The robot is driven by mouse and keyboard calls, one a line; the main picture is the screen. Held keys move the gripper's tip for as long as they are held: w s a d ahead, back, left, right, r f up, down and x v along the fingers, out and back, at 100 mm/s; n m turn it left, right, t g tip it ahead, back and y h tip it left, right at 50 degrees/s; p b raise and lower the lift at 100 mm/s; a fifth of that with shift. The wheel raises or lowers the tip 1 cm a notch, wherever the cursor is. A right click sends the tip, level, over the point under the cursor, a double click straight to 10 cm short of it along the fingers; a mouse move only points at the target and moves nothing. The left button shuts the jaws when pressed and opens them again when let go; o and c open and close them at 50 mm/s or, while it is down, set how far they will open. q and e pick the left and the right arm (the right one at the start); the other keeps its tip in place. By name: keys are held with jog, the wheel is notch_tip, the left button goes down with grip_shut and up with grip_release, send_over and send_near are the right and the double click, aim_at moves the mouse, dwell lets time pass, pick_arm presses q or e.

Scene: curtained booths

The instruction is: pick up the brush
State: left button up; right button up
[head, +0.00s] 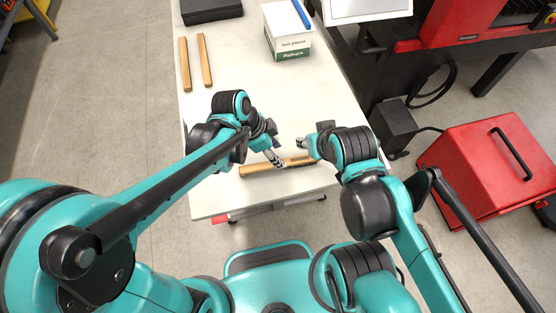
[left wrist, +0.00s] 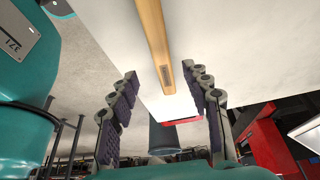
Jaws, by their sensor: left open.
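No bristles show in either view, so I cannot tell for certain which thing is the brush. A long wooden bar (head: 255,170) lies near the table's front edge; its middle is partly hidden by my left gripper (head: 277,158). In the left wrist view a wooden bar (left wrist: 153,30) with a small dark mark lies on the white top, between and beyond the open, empty fingers of my left gripper (left wrist: 160,74). My right gripper (head: 303,144) is close to the bar's right end; its fingers are too small to read.
The white table (head: 265,100) has free room in its middle. Two more wooden bars (head: 185,64) (head: 205,60) lie at its left. A white box (head: 288,38) with a blue item and a black case (head: 210,10) stand at the back. A red box (head: 480,165) is on the floor.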

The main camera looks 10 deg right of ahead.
aim_at(285, 161)
pick_arm(q)
jog(key=x, duration=0.3)
jog(key=shift+b, duration=0.4)
jog(key=b+x, duration=0.2)
jog(key=x, duration=0.3)
jog(key=shift+w+a, duration=0.15)
jog(key=shift+a, duration=0.05)
jog(key=c, duration=0.3)
grip_shut()
